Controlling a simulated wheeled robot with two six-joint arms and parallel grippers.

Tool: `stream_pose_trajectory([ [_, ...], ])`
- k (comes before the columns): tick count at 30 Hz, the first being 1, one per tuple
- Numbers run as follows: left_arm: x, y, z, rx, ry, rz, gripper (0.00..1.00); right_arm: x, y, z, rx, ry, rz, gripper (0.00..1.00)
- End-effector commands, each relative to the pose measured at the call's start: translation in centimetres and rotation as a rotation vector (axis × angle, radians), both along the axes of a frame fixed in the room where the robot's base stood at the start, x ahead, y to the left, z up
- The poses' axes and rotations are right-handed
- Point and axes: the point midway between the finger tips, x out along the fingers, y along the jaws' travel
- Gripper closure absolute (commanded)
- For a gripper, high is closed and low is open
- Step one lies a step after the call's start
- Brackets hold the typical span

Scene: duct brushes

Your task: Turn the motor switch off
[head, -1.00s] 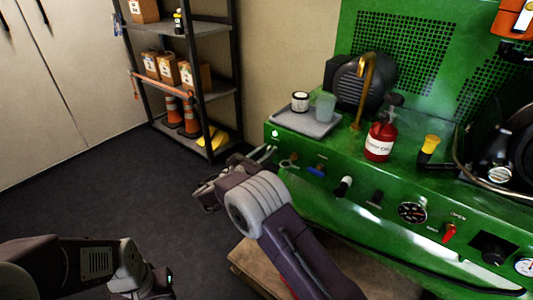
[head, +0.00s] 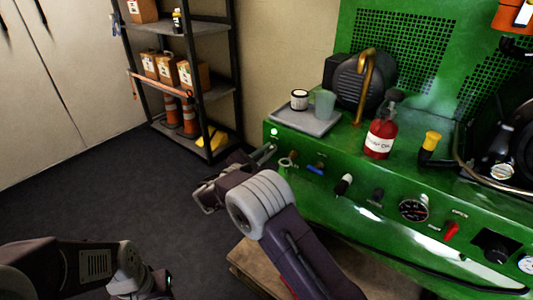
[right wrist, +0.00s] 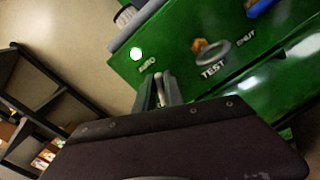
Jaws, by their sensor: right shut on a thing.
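The green machine's front panel (head: 330,192) is on the right in the head view. A lit lamp (head: 274,131) glows pale green at its left end, and shows bright in the right wrist view (right wrist: 137,53). My right gripper (head: 268,153) is at the panel just below this lamp. In the right wrist view its fingers (right wrist: 160,90) are shut close together on a small part beside a partly hidden label, apparently the motor switch, mostly hidden by the fingers. My left gripper (head: 153,284) is low at the left, and its fingers cannot be made out.
A ring-shaped fitting (right wrist: 212,50) marked TEST is close beside the right fingers. A blue handle (head: 315,169), a black knob (head: 344,184) and a red switch (head: 451,230) follow along the panel. A tray (head: 307,121) and red bottle (head: 380,134) stand above.

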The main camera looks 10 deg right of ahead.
Motion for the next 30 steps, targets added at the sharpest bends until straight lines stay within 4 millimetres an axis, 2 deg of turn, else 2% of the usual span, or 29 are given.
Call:
stream_pose_trajectory([
  [11,0.0,0.0,-3.0,0.0,0.0,0.0,0.64,-0.3,-0.2,-0.9,0.221,-0.28,0.0,1.0],
  [30,0.0,0.0,-9.6,0.0,0.0,0.0,0.64,-0.6,-0.4,-1.6,0.566,-0.722,-0.001,1.0],
])
